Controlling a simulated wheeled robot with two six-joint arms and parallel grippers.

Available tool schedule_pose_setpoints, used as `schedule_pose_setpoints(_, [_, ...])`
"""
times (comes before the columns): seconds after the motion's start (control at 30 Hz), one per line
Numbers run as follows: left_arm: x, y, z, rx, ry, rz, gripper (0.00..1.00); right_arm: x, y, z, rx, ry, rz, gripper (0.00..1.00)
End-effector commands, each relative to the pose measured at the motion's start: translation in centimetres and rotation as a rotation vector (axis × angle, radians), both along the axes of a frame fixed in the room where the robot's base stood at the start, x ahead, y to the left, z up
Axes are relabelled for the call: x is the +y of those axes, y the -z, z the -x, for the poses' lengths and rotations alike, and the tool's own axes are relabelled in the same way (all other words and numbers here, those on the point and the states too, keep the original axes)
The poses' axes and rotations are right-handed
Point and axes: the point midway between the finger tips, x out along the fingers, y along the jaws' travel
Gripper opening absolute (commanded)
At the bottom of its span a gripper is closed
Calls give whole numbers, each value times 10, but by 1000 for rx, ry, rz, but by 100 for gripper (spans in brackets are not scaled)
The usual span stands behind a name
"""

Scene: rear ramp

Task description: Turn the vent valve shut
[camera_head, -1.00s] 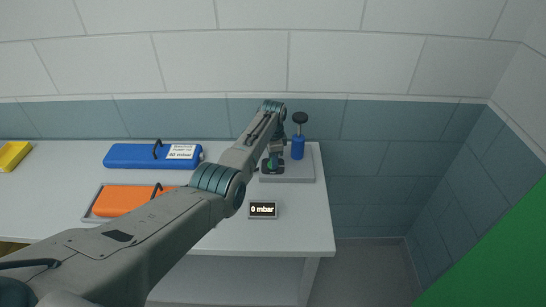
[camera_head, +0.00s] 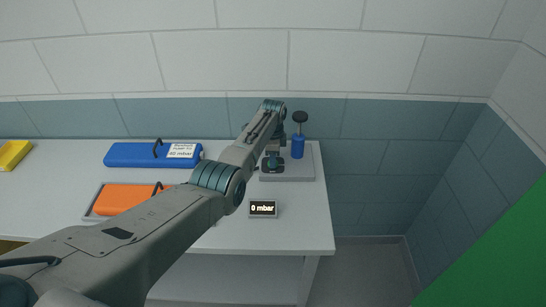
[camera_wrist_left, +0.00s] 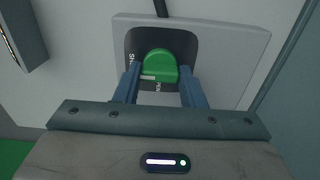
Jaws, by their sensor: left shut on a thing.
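The vent valve is a green knob (camera_wrist_left: 158,64) on a dark panel on a grey plate (camera_wrist_left: 240,45) in the left wrist view. A short white mark on the knob points left. Partly covered lettering that starts "SH" is left of the knob, and "PEN" is below it. My left gripper (camera_wrist_left: 160,76) has a blue finger on each side of the knob and is shut on it. In the head view my left gripper (camera_head: 273,163) is down at the plate (camera_head: 300,178), and the knob is mostly hidden there. My right gripper is not in view.
A small display (camera_head: 263,208) reads 0 mbar. A blue case (camera_head: 130,155) and an orange case (camera_head: 120,200) lie left. A green surface (camera_head: 500,255) is at right.

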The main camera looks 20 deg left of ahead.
Motion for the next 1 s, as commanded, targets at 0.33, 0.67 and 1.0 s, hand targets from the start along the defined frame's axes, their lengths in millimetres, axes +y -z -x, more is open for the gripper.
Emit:
schedule_pose_setpoints(0.33, [0, -1, -1, -2, 0, -1, 58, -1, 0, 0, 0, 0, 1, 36])
schedule_pose_setpoints(0.67, [0, -25, -1, -6, 0, -1, 58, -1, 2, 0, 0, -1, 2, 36])
schedule_pose_setpoints(1.0, [0, -88, -2, -7, 0, -1, 58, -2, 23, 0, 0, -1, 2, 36])
